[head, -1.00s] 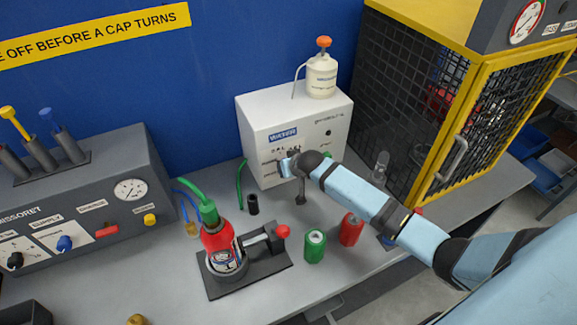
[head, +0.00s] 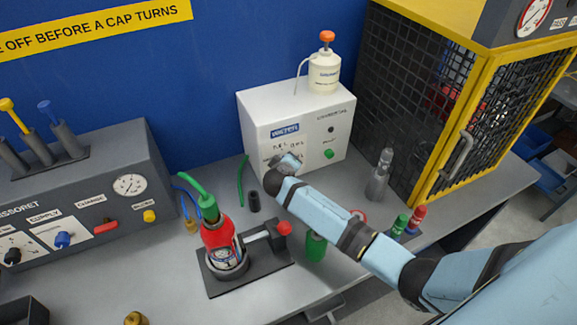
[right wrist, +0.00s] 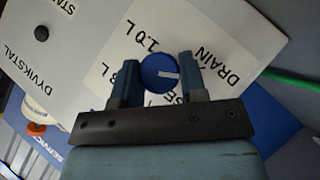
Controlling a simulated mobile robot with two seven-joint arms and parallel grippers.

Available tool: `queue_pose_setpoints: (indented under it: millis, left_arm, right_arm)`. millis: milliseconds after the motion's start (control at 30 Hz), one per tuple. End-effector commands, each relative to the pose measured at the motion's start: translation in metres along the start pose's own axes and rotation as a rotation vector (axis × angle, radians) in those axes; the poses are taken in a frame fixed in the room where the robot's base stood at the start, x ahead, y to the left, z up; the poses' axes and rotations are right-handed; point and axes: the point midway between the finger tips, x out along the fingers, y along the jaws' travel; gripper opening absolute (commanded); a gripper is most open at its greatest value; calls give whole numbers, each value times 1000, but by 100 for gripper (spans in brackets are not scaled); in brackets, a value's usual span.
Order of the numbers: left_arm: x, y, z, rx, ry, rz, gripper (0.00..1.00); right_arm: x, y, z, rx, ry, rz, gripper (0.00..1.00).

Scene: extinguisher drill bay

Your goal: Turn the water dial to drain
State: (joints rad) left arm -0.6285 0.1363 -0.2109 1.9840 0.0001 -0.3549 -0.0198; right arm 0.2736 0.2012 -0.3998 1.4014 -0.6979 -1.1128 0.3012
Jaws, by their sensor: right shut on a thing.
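The white water unit (head: 315,158) stands against the blue wall. Its blue dial (right wrist: 159,72) shows in the right wrist view, with a white pointer mark to the right, toward the word DRAIN (right wrist: 214,68). The label 1.0 L (right wrist: 140,42) is above the dial; other labels are partly hidden by the fingers. My right gripper (right wrist: 159,78) is shut on the dial, one finger on each side. In the head view my right gripper (head: 287,164) is at the unit's front face and hides the dial. My left gripper is not in view.
A red extinguisher (head: 219,240) stands in a dark stand, left of my right arm. A green can (head: 316,247) is partly behind the arm. A grey cylinder (head: 379,176) and small green and red bottles stand right of the arm. A yellow-framed mesh cage (head: 470,130) borders the right.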

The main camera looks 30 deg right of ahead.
Motion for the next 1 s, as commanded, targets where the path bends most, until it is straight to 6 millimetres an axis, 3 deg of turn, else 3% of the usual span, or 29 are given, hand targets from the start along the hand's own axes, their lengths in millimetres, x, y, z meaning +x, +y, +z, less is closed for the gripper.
queue_pose_setpoints:
  millis: [300, 1000]
  left_arm:
    - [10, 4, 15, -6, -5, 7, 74]
    - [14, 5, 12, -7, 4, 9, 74]
  right_arm:
    - [2, -3, 2, -132, -1, 131, 15]
    - [1, -2, 1, -186, -2, 185, 15]
